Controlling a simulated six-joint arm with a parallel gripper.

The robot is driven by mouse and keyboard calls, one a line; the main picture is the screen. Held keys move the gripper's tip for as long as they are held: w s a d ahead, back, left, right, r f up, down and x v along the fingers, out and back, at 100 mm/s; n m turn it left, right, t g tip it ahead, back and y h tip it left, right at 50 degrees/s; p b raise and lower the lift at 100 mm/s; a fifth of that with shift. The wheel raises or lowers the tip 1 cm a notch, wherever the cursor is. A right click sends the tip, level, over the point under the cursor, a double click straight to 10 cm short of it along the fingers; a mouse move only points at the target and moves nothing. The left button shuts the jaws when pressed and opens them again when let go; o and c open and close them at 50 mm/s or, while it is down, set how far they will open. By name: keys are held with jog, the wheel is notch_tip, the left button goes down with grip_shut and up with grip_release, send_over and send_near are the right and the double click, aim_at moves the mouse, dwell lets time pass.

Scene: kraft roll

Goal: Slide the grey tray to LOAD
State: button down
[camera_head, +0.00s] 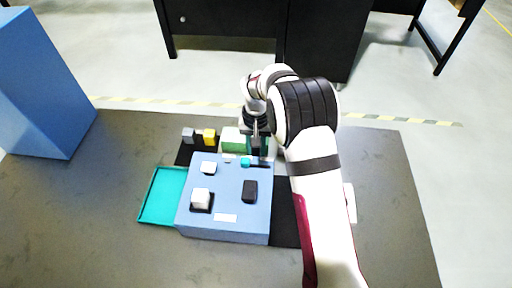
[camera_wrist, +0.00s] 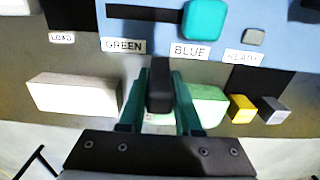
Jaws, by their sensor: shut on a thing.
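My gripper (camera_wrist: 158,100) is shut on a dark block (camera_wrist: 159,82), held between its two dark green fingers just in front of the BLUE and GREEN labels. In the head view, my gripper (camera_head: 256,146) is at the far side of the blue box (camera_head: 228,172), partly hidden by my arm. A LOAD label (camera_wrist: 62,38) shows at the upper left of the wrist view. I cannot make out a grey tray. The tray that shows is teal (camera_head: 150,217), sticking out left of the blue box. A teal knob (camera_wrist: 205,20) sits at one end of a dark slot.
A white block (camera_wrist: 75,95) lies left of my gripper in the wrist view. Green (camera_wrist: 208,104), yellow (camera_wrist: 243,108) and grey (camera_wrist: 274,110) blocks stand to its right. White (camera_head: 201,198) and black (camera_head: 250,190) pieces are on the blue box. A tall blue block (camera_head: 40,85) stands far left.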

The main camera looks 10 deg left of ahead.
jog(key=shift+d, duration=0.1)
jog(key=d, duration=1.2)
jog(key=shift+d, duration=0.25)
jog(key=c, duration=0.7)
grip_release()
jog(key=shift+o, duration=0.5)
jog(key=shift+a, duration=0.1)
jog(key=shift+r, duration=0.1)
notch_tip(320, 180, up, 16)
